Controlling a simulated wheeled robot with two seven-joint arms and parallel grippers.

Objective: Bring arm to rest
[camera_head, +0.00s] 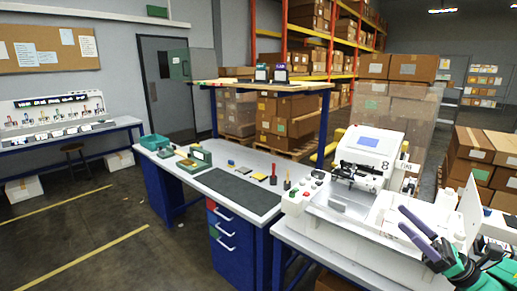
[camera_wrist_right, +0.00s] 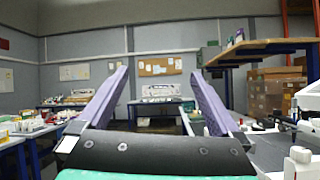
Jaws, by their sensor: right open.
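My right gripper (camera_head: 418,228) comes in at the lower right of the head view, with purple fingers apart and nothing between them. My left gripper is not in either view.
A blue workbench (camera_head: 190,205) with a dark mat (camera_head: 238,190), small tools and a green-based device (camera_head: 196,160) stands left of the plotter. Shelves and stacked boxes (camera_head: 288,120) fill the back.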

